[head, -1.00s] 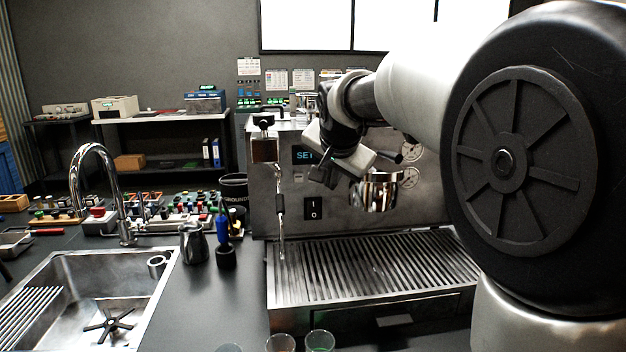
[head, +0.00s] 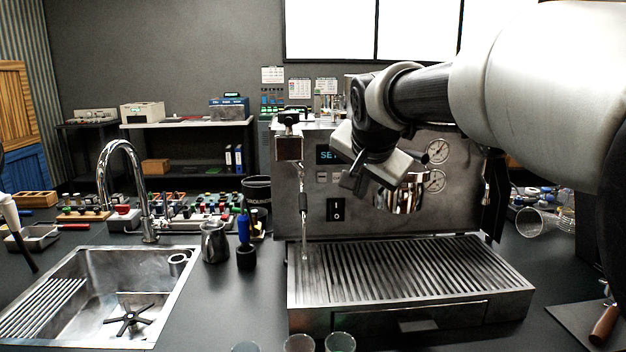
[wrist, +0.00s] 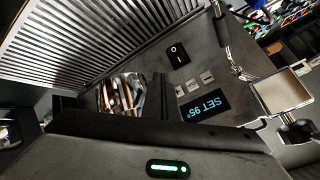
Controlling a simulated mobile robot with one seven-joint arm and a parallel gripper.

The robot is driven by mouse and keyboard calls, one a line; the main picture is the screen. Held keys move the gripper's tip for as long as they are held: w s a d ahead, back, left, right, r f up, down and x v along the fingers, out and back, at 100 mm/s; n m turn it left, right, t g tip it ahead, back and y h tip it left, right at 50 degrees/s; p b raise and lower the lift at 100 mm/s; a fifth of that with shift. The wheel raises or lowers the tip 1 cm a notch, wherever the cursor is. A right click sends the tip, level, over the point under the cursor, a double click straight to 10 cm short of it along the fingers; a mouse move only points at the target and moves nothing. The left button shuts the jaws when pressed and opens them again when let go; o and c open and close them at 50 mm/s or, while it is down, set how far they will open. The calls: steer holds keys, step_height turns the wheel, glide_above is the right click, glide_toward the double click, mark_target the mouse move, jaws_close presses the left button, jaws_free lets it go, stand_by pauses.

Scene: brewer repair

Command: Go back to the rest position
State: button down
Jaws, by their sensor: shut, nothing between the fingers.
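My gripper (head: 352,184) is in front of the espresso machine's front panel, between the display and the chrome group head (head: 403,194). Its fingers are together and nothing shows between them. In the wrist view the dark fingers (wrist: 160,97) point at the panel, with the group head (wrist: 122,93) on the left and the display (wrist: 205,104) reading "SET 95°" on the right. The espresso machine (head: 290,215) stands on the counter, with its power switch (head: 337,209) below the display.
The slatted drip tray (head: 410,270) lies below my gripper. Glasses (head: 340,342) stand at the counter's front edge. A sink (head: 85,285) with a tall faucet (head: 122,150), a steel pitcher (head: 214,242) and a blue-handled tool (head: 244,232) are at left. A wood-handled tool (head: 604,322) lies at right.

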stand_by(0.3)
steer(key=s+f+n+g, duration=0.1)
steer(key=s+f+n, duration=0.25)
steer(key=s, duration=0.55)
steer(key=s+f+n+g+y, duration=0.15)
steer(key=s+f, duration=0.35)
steer(key=s, duration=0.5)
steer(key=s+f+n+g+h, duration=0.1)
steer(key=s+f+n, duration=0.3)
steer(key=s, duration=0.5)
step_height(320, 180, up, 20)
steer(key=p, duration=2.1)
steer(key=shift+s, duration=0.45)
